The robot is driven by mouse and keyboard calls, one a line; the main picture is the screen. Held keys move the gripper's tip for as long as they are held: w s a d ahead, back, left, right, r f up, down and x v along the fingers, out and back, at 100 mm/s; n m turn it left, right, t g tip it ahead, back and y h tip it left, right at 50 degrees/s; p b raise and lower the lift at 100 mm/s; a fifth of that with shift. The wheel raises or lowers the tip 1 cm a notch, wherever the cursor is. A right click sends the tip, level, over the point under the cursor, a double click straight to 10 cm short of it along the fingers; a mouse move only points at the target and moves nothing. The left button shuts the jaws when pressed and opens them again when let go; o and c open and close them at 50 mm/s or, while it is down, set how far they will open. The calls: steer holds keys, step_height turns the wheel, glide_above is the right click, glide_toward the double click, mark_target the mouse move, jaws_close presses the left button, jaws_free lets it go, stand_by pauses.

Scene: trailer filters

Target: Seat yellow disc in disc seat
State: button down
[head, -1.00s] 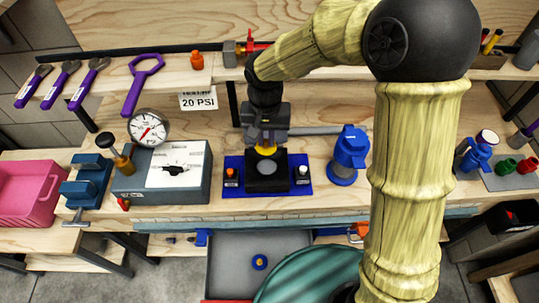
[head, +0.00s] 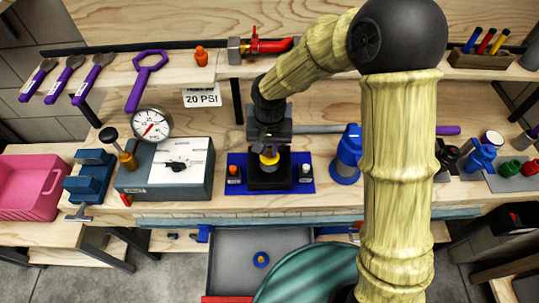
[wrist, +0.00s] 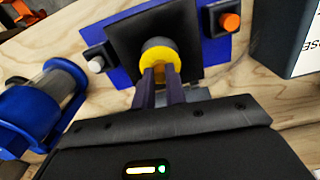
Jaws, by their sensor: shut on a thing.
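The yellow disc (head: 268,160) is a short yellow ring with a grey face. My gripper (head: 268,148) is shut on it. The disc is over the black block (head: 268,181) of the disc seat, on a blue base plate (head: 306,186). In the wrist view the disc (wrist: 174,52) is at the tips of my two dark fingers (wrist: 162,78), in front of the black block (wrist: 122,32). The disc and fingers hide the round grey spot on the block's top. I cannot tell whether the disc touches the block.
An orange button (head: 233,170) and a white button (head: 305,169) flank the block. A grey dial box (head: 166,172) stands left and a blue cylindrical device (head: 346,157) right. A shelf with a red-handled valve (head: 262,47) runs behind. A grey tray (head: 235,275) lies below.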

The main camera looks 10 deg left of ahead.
mark_target(269, 152)
steer(key=shift+f, duration=1.85)
steer(key=shift+f, duration=0.15)
steer(key=c, duration=1.4)
jaws_free()
steer(key=shift+c, duration=0.2)
step_height(269, 152, up, 12)
steer(key=shift+r, duration=0.2)
